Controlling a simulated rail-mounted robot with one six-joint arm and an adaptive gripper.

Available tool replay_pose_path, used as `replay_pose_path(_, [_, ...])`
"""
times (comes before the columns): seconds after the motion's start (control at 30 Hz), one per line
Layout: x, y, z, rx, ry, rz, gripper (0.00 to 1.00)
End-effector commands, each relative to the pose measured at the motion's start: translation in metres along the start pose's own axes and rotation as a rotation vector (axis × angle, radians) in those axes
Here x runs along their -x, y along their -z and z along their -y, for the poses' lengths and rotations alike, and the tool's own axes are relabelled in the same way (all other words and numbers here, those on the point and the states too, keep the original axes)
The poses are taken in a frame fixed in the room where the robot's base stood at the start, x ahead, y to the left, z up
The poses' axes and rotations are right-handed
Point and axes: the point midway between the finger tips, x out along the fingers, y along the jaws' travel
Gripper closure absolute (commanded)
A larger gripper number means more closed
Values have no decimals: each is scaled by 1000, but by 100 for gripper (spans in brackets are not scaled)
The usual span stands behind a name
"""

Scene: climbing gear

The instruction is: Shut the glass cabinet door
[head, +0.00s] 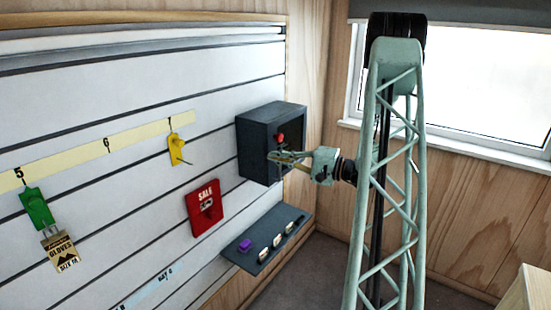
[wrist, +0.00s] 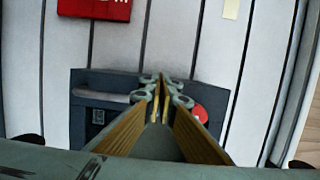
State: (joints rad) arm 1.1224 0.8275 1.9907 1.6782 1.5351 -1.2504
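The dark grey cabinet (head: 257,118) is fixed to the slatted wall near the corner, its front facing right towards my arm. Its dark top edge also shows in the wrist view (wrist: 110,76). I cannot make out the glass door pane or its angle in either view. A red round thing (head: 280,138) shows at the cabinet's front and to the right of my fingers in the wrist view (wrist: 201,113). My gripper (head: 272,156) is at the cabinet's front, just below the red thing. Its fingertips are together in the wrist view (wrist: 160,88), with nothing visible between them. Contact with the cabinet is unclear.
A dark shelf (head: 246,262) with several small items juts out below the cabinet. A red SALE tag (head: 204,207), a yellow holder (head: 177,149) and a green holder with a gloves label (head: 38,207) hang left. A window (head: 480,95) is behind my arm.

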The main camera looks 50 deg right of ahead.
Motion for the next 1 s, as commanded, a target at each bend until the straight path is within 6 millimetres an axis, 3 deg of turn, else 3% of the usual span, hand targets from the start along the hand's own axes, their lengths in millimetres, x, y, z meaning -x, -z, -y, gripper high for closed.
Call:
replay_pose_path(0.37, [27,-11,-1,0,2,8,100])
replay_pose_path(1.0, [101,-28,0,-4,1,8,100])
